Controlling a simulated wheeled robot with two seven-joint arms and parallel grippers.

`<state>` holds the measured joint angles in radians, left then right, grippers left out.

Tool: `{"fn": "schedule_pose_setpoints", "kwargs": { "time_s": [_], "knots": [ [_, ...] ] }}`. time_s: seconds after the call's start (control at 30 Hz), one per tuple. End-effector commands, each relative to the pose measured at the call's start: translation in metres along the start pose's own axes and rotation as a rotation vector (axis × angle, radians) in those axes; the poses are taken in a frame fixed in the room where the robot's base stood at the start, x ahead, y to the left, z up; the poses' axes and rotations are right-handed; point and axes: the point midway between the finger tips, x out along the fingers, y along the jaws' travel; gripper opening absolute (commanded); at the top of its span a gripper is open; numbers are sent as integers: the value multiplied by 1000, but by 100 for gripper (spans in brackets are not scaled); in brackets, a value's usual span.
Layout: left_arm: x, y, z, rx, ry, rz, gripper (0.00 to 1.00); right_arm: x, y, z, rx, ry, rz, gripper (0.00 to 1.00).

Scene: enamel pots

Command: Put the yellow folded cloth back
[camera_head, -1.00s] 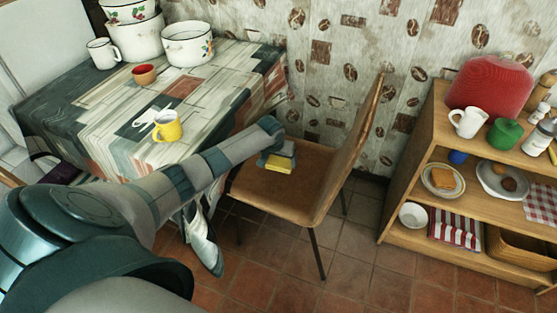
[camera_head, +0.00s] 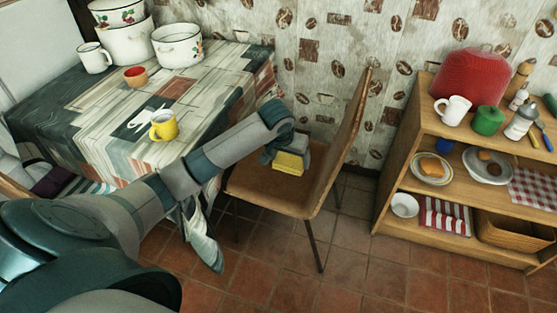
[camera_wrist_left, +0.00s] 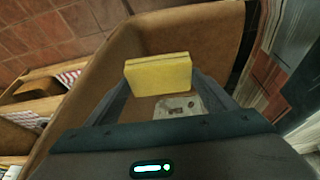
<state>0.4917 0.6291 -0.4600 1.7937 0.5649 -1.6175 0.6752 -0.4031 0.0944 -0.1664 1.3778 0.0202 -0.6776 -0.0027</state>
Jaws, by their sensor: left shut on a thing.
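The yellow folded cloth (camera_head: 289,162) is held above the seat of the brown chair (camera_head: 264,192). My left gripper (camera_head: 284,154) is shut on it. In the left wrist view the cloth (camera_wrist_left: 158,74) sits between the two fingers (camera_wrist_left: 160,88), its flat face towards the camera. The chair seat shows beneath and around it, along with a small pale patch with dark marks behind the fingers.
At right, a wooden shelf (camera_head: 400,150) holds plates, a striped red cloth (camera_head: 444,215) and a basket (camera_head: 507,231). The chair back (camera_head: 345,135) rises right of my gripper.

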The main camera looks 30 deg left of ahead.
Motion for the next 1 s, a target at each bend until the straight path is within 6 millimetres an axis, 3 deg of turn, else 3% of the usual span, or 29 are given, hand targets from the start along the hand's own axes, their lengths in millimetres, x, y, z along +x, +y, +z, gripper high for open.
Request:
{"fn": "schedule_pose_setpoints", "kwargs": {
  "time_s": [0.03,0.2,0.3,0.4,0.63,1.0],
  "knots": [
    [-24,18,0,22,11,15,56,0,0,0,0,0,0,31],
    [-101,70,9,82,20,48,56,0,-1,0,1,-1,-1,31],
    [-142,96,15,121,28,62,56,0,-1,0,1,-1,-1,31],
    [-171,112,22,152,31,63,56,0,-1,1,1,-1,-1,31],
    [-203,127,34,184,22,54,56,0,-1,1,1,-1,-1,31],
    [-205,128,39,176,6,53,56,0,0,1,1,-1,0,31]
  ]
}}
